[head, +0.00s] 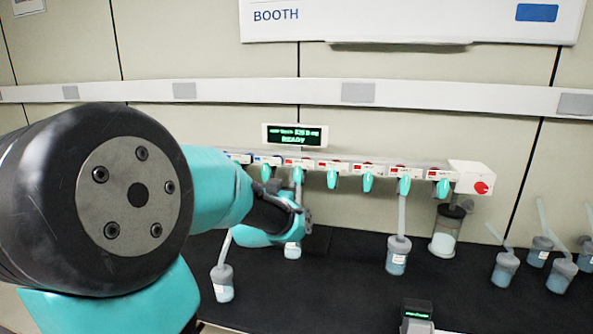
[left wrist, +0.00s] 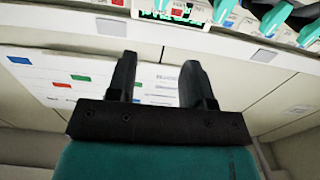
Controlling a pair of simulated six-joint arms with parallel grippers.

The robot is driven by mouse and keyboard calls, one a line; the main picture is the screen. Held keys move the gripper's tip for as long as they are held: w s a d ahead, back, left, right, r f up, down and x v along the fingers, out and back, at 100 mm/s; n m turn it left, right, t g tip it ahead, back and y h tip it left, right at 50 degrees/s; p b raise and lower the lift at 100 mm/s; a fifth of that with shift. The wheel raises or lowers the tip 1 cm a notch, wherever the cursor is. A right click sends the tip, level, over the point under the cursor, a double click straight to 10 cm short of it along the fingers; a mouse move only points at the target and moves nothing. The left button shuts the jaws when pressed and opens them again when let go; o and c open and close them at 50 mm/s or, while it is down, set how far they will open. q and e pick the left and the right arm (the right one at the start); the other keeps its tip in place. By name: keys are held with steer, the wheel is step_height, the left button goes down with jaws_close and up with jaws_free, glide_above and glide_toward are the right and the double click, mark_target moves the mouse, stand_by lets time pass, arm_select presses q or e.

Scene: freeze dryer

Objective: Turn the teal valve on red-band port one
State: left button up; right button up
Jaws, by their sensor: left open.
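A white manifold rail (head: 352,168) runs along the back with several teal valves hanging below it. Near its left end is a blue-marked port (head: 262,159); red-marked ports follow to the right. The port lettering is too small to read. The leftmost red-marked port has a teal valve (head: 298,175) with a pale tube below it. My left gripper (head: 304,217) is in front of and below that valve, partly hidden by my own arm. In the left wrist view it is open (left wrist: 158,78) and empty, with teal valves (left wrist: 274,20) beyond it at the top right. My right gripper is out of view.
A READY display (head: 295,136) stands above the rail. Flasks stand on the black bench: one left (head: 222,285), one behind my gripper (head: 292,251), one under a right valve (head: 397,258), several far right (head: 504,270). A lidded jar (head: 446,235) and small device (head: 416,316) are also there.

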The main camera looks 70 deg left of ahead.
mark_target(297, 168)
arm_select(q)
steer(key=x, duration=1.5)
steer(key=shift+w+a, duration=0.1)
steer(key=shift+a, duration=0.05)
steer(key=shift+c, duration=0.5)
jaws_close()
